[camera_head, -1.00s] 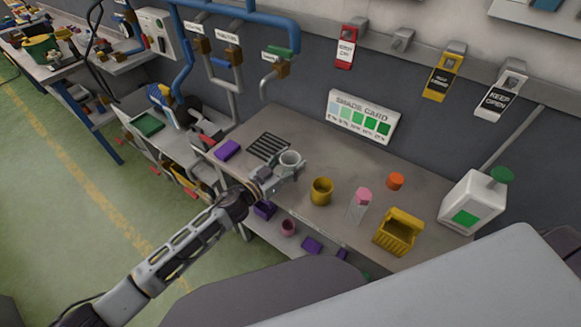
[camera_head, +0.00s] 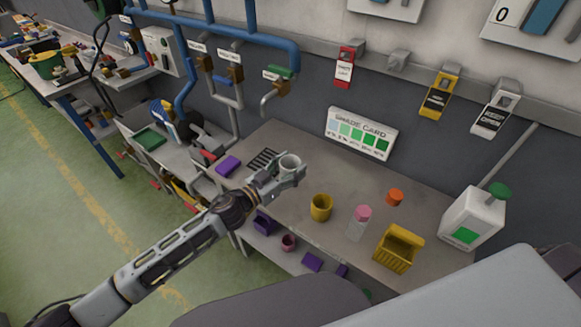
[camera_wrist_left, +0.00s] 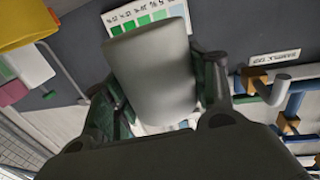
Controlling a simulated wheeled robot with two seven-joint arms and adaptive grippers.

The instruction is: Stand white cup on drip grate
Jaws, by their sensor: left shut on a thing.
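The white cup (camera_head: 289,163) is held in my left gripper (camera_head: 291,172), whose fingers are shut on its sides. In the left wrist view the cup (camera_wrist_left: 152,75) fills the space between the fingers. In the head view the cup appears at the right end of the dark slatted drip grate (camera_head: 262,160). The gripper and arm hide part of the grate. I cannot tell whether the cup's base touches it. My right gripper is not in view.
On the bench (camera_head: 290,212) stand a purple block (camera_head: 228,165), a yellow cup (camera_head: 321,207), a pink-topped bottle (camera_head: 359,222), an orange piece (camera_head: 395,197), a yellow basket (camera_head: 398,248) and a white jug (camera_head: 473,217). A tap (camera_head: 272,97) hangs above the grate. A shade card (camera_head: 361,133) stands behind.

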